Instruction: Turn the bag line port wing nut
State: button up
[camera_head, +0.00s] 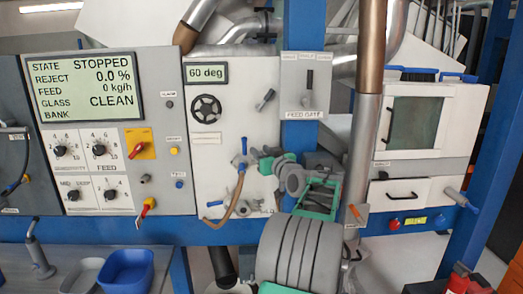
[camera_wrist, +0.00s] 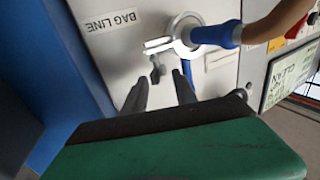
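The bag line port is a round metal clamp ring (camera_wrist: 183,35) on a pale panel, beside a "BAG LINE" label (camera_wrist: 111,20) in the wrist view. A blue cuff (camera_wrist: 218,35) and brown hose (camera_wrist: 275,22) lead off it to the right. The small grey wing nut (camera_wrist: 156,70) shows at the ring's lugs. My gripper (camera_wrist: 161,82) is open, its two dark fingers apart and pointing at the wing nut. Whether they touch it I cannot tell. In the head view, my gripper (camera_head: 258,157) is beside the blue-cuffed hose (camera_head: 240,180); the wing nut cannot be made out there.
A control panel (camera_head: 95,190) with a display, knobs and switches stands at the left. A black handwheel (camera_head: 206,109) sits above the port. A brown and silver pipe (camera_head: 368,110) rises right of my arm. A blue bin (camera_head: 126,270) stands at the lower left.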

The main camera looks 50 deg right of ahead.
jog(key=shift+c, duration=0.2)
grip_shut()
dwell(0.4)
